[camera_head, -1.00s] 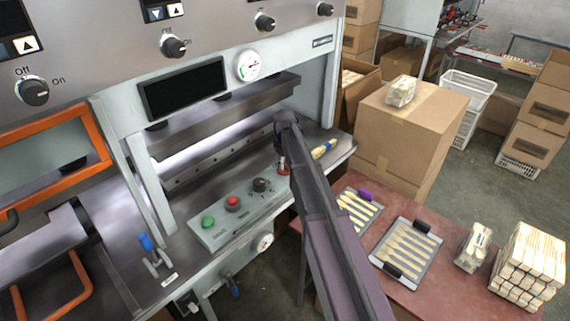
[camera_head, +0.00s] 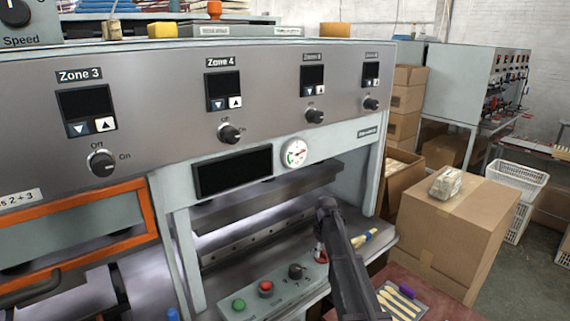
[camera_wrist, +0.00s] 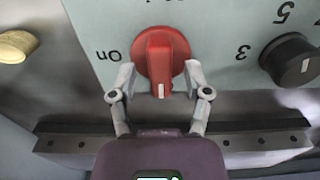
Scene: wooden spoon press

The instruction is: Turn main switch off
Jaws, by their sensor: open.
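The main switch is a red rotary knob (camera_wrist: 162,62) on a grey-green plate in the wrist view. Its white mark points down in that picture, and an upside-down "On" label stands to its left. My gripper (camera_wrist: 160,82) is open, with one finger on each side of the knob's lower part. I cannot tell whether the fingers touch it. In the head view the red switch (camera_head: 320,254) shows partly at the right end of the control box, below the dark end of my arm, which hides much of it.
A black numbered knob (camera_wrist: 290,60) sits right of the switch in the wrist view. The control box (camera_head: 270,292) also carries green (camera_head: 239,304) and red (camera_head: 266,288) buttons. The press beam (camera_head: 265,195) overhangs behind. A brush (camera_head: 364,238) lies to the right.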

